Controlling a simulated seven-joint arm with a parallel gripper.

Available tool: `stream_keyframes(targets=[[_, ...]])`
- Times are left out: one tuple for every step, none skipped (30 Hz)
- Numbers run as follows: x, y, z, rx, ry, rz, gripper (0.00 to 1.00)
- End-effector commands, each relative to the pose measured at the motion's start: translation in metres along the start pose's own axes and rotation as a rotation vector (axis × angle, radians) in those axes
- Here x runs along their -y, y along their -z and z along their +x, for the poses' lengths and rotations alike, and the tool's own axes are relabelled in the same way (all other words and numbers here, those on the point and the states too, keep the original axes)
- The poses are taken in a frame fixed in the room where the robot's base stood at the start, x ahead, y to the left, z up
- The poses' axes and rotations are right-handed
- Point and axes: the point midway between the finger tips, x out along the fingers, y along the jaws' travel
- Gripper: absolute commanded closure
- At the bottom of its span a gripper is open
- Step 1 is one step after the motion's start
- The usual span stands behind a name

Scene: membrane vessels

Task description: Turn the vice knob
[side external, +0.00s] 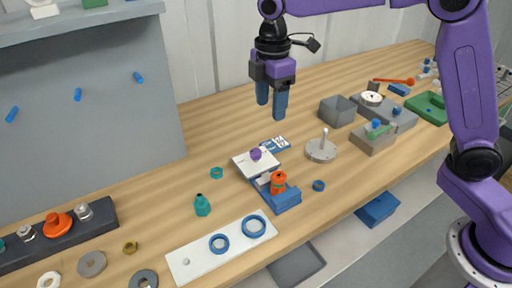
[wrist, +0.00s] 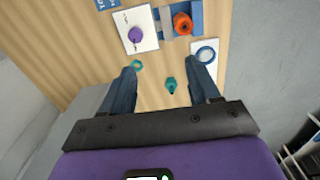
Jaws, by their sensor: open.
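The purple knob (side external: 255,154) sits on a white plate (side external: 243,165) with small dark marks, on the wooden table. The knob also shows in the wrist view (wrist: 135,34). A blue vice (side external: 288,201) stands against the plate's near right side, with an orange threaded part (side external: 278,183) upright in it; the vice also shows in the wrist view (wrist: 196,13). My gripper (side external: 271,107) is open and empty, pointing down well above the table. In the wrist view the fingers (wrist: 163,78) are spread apart, with the knob beyond their tips.
A teal bottle (side external: 202,206) and teal ring (side external: 217,173) lie left of the vice. A white board (side external: 195,262) with blue rings is in front. A grey disc with an upright pin (side external: 321,151) and a grey bin (side external: 337,112) stand to the right. A grey pegboard (side external: 90,110) rises at left.

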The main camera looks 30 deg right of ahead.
Motion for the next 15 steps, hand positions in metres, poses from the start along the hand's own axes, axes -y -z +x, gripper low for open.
stream_keyframes(targets=[[-0.015, 0.003, 0.002, 0.001, 0.001, -0.017, 0.39], [-0.022, 0.003, 0.003, 0.002, 0.002, -0.028, 0.39], [-0.031, 0.004, 0.004, 0.002, 0.002, -0.043, 0.39], [-0.037, 0.004, 0.004, 0.002, 0.002, -0.052, 0.39], [-0.042, 0.004, 0.004, 0.002, 0.003, -0.06, 0.39], [-0.047, 0.004, 0.005, 0.002, 0.003, -0.07, 0.39], [-0.05, 0.004, 0.005, 0.002, 0.003, -0.076, 0.39], [-0.053, 0.004, 0.005, 0.002, 0.003, -0.08, 0.39], [-0.056, 0.003, 0.006, 0.002, 0.003, -0.086, 0.39], [-0.057, 0.003, 0.006, 0.002, 0.003, -0.089, 0.39], [-0.058, 0.003, 0.007, 0.002, 0.003, -0.09, 0.39], [-0.059, 0.003, 0.009, 0.003, 0.004, -0.091, 0.39], [-0.059, 0.003, 0.011, 0.003, 0.004, -0.092, 0.39], [-0.059, 0.003, 0.013, 0.003, 0.005, -0.092, 0.39], [-0.058, 0.003, 0.017, 0.004, 0.006, -0.092, 0.39]])
